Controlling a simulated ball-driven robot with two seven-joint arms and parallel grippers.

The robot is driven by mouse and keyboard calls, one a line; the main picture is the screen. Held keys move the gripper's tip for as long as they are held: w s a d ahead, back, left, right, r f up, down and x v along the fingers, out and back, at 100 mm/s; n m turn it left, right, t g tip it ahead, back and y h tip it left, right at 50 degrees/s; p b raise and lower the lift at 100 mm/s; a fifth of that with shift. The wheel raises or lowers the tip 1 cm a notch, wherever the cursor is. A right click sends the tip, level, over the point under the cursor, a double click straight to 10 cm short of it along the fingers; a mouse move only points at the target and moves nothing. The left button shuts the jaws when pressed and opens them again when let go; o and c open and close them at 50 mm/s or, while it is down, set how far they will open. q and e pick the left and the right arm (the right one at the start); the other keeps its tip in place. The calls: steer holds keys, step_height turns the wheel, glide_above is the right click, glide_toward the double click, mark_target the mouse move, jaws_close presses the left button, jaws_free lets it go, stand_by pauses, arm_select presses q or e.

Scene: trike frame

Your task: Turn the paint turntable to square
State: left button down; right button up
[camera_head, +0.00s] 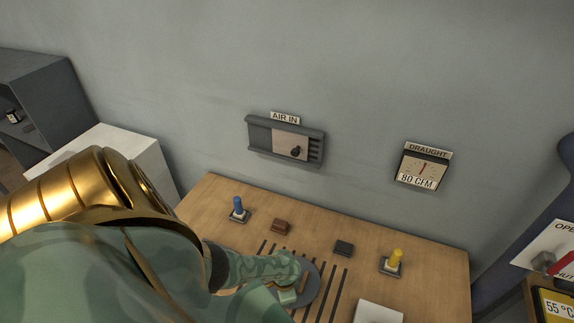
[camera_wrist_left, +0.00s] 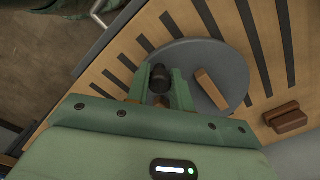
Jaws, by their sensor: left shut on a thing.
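The paint turntable is a round grey disc (camera_wrist_left: 215,62) set in the slatted wooden table; its right edge also shows in the head view (camera_head: 313,281). A tan bar (camera_wrist_left: 212,91) lies on the disc, at an angle to the dark slots. A black knob (camera_wrist_left: 159,80) stands near the disc's rim. My left gripper (camera_wrist_left: 160,88) is shut on this knob, with one green finger on each side. In the head view my left gripper (camera_head: 287,288) and arm hide most of the disc. My right gripper is not in view.
On the wooden table (camera_head: 225,188) stand a blue-handled switch (camera_head: 238,209), a yellow-handled switch (camera_head: 393,260), a brown block (camera_head: 281,226) and a black block (camera_head: 344,248). An AIR IN panel (camera_head: 287,141) and DRAUGHT gauge (camera_head: 424,168) hang on the wall.

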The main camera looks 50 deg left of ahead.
arm_select(q)
steer(key=shift+w+a, duration=0.1)
stand_by(0.4)
steer(key=c, duration=1.2)
jaws_free()
steer(key=shift+c, duration=0.2)
steer(key=shift+r, duration=0.1)
step_height(320, 180, up, 7)
steer(key=p, duration=0.5)
step_height(320, 180, up, 9)
steer(key=p, duration=0.3)
